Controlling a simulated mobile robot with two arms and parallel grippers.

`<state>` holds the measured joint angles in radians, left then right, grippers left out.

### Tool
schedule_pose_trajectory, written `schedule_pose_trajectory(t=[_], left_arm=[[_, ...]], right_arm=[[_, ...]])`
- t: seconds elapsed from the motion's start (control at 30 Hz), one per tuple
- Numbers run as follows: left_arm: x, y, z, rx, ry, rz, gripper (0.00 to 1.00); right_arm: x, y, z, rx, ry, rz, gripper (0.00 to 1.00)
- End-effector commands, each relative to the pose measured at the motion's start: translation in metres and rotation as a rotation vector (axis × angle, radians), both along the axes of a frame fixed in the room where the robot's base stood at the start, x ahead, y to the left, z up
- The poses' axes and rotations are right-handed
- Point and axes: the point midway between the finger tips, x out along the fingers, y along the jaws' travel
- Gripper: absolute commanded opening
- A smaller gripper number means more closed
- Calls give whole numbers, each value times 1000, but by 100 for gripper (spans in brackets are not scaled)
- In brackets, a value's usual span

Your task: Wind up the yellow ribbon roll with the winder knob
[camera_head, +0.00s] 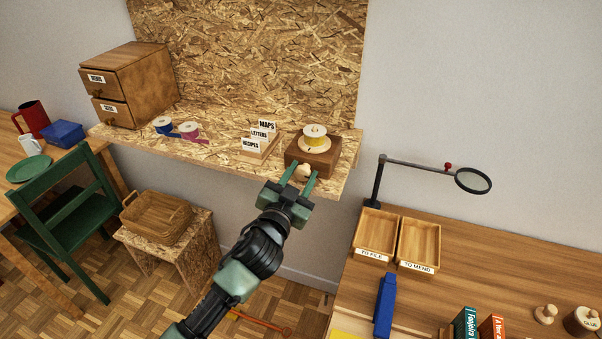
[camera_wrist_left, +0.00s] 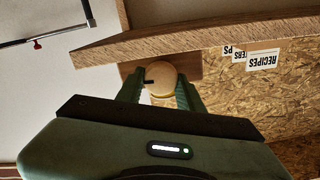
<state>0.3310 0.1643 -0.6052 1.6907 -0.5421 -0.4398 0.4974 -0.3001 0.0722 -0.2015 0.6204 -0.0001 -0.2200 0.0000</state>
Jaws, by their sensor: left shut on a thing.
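The yellow ribbon roll (camera_head: 315,139) sits on top of a brown wooden winder box (camera_head: 312,157) near the right end of the chipboard shelf. The round pale winder knob (camera_head: 302,171) is on the front of the box. My left gripper (camera_head: 301,172) has its two green fingers around the knob and is shut on it. My right gripper is not in view.
Label cards (camera_head: 257,143) stand left of the winder box, with blue and pink ribbon rolls (camera_head: 188,130) farther left. A wooden drawer box (camera_head: 128,85) stands at the shelf's left end. A magnifier (camera_head: 473,181) rises over the right-hand table. A stool with a basket (camera_head: 157,218) is below.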

Motion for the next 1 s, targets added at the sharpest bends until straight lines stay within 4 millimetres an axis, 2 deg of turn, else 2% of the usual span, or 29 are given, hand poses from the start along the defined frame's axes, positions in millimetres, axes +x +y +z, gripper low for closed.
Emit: schedule_pose_trajectory(t=[0.23, 0.6, 0.63, 0.7, 1.0], left_arm=[[0, -1, 0, 253, -81, -1, 0], [0, -1, -1, 291, -94, 0, 0], [0, -1, -1, 291, -94, 0, 45], [0, -1, -1, 290, -93, -1, 59], [-1, -1, -2, 272, -87, -1, 59]], right_arm=[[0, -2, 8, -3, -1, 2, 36], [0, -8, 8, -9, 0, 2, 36], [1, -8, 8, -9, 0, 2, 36], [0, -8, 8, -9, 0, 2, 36], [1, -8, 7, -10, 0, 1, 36]])
